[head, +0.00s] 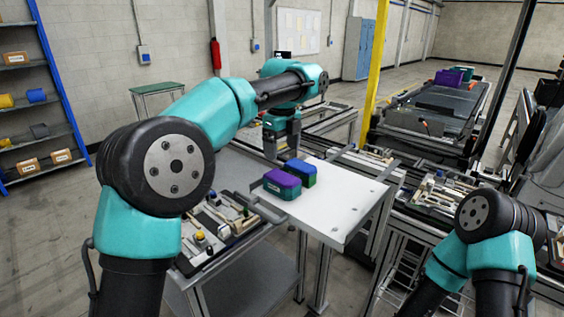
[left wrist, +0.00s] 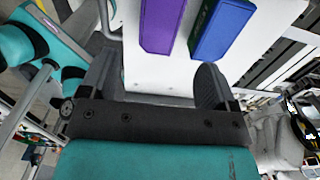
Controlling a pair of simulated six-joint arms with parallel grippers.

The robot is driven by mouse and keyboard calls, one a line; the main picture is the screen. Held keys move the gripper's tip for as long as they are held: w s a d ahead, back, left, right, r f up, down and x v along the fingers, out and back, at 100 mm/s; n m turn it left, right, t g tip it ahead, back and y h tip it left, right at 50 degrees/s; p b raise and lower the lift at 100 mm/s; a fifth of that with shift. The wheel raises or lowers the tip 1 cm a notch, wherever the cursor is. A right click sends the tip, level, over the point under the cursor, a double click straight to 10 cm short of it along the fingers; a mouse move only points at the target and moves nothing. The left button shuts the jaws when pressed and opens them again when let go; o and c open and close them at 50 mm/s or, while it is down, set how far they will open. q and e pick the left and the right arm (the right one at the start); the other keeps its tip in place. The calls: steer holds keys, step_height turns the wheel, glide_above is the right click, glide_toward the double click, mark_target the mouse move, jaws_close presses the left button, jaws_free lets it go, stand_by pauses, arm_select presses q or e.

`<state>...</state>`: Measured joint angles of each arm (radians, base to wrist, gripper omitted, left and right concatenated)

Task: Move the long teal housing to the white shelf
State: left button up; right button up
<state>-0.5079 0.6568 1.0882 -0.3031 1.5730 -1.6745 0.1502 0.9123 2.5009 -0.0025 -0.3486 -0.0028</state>
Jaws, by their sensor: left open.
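A purple-topped housing with a teal lower body (head: 280,186) rests on a white surface (head: 342,208). Beside it is a blue-topped housing with green sides (head: 302,172). Both show in the left wrist view, the purple one (left wrist: 163,25) and the blue one (left wrist: 222,28), ahead of the fingers. On the far conveyor, a small teal object (head: 462,73) lies behind a purple one (head: 447,77); its shape is unclear. My right gripper is out of view.
Fixture trays with small parts lie at left (head: 215,228) and right (head: 440,192) of the white surface. A yellow post (head: 375,75) stands behind. A blue rack (head: 40,95) is far left. The white surface's right part is clear.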

arm_select(q)
steer(key=shift+r, duration=0.7)
steer(key=shift+c, duration=0.4)
stand_by(0.6)
